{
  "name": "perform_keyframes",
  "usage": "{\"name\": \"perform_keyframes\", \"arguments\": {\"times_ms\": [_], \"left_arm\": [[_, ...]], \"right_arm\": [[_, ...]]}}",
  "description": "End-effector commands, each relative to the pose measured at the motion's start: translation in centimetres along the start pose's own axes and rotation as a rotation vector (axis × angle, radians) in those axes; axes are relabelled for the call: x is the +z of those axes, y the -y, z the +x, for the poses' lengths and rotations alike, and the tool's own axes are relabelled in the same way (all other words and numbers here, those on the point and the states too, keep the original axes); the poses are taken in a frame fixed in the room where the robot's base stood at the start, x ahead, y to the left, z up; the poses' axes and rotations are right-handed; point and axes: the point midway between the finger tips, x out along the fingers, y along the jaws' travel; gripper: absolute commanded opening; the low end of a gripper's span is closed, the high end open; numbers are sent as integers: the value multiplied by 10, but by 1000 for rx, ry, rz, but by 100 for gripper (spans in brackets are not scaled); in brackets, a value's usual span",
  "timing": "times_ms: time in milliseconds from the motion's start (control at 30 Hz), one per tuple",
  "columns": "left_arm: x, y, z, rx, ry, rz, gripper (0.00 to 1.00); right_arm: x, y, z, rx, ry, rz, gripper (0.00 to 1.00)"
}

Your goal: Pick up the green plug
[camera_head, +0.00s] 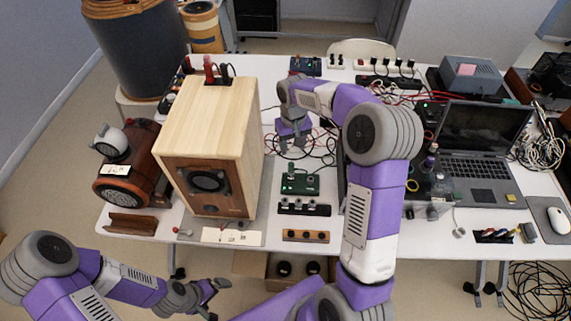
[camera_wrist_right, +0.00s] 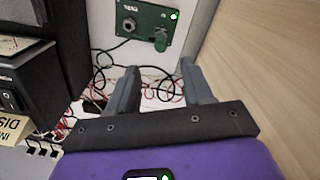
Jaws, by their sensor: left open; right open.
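The green plug (camera_head: 291,170) stands at the left of a small green panel (camera_head: 305,186) on the table. In the right wrist view the plug (camera_wrist_right: 161,40) shows beyond the fingertips, at the right side of the panel (camera_wrist_right: 136,27). My right gripper (camera_head: 293,145) is open and points down, behind the panel and apart from the plug. Its two fingers (camera_wrist_right: 160,67) show with nothing held between them. My left gripper (camera_head: 217,290) is open and empty, low in front of the table.
A wooden speaker (camera_head: 215,130) stands close left of my right gripper; its side (camera_wrist_right: 265,65) fills the right of the wrist view. A dark box (camera_wrist_right: 35,80) is at left there. Loose cables (camera_head: 318,150) lie near the panel. A laptop (camera_head: 480,140) stands at right.

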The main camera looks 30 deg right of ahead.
Motion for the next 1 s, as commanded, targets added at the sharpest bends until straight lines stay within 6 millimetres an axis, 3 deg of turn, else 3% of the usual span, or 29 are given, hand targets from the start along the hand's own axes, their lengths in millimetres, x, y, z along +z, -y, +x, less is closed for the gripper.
{"name": "perform_keyframes", "arguments": {"times_ms": [33, 233, 667, 1000], "left_arm": [[-1, 5, 13, 0, 0, 0, 100], [-2, 13, 34, 0, -1, 0, 100], [-2, 17, 45, 0, -1, 0, 100], [-3, 22, 57, 0, -1, 0, 100]], "right_arm": [[0, 0, 14, 0, 0, 0, 50], [0, 0, 37, -1, 1, 0, 50], [2, 0, 72, 0, 2, 0, 50], [4, -2, 116, -1, 1, -1, 50]]}}
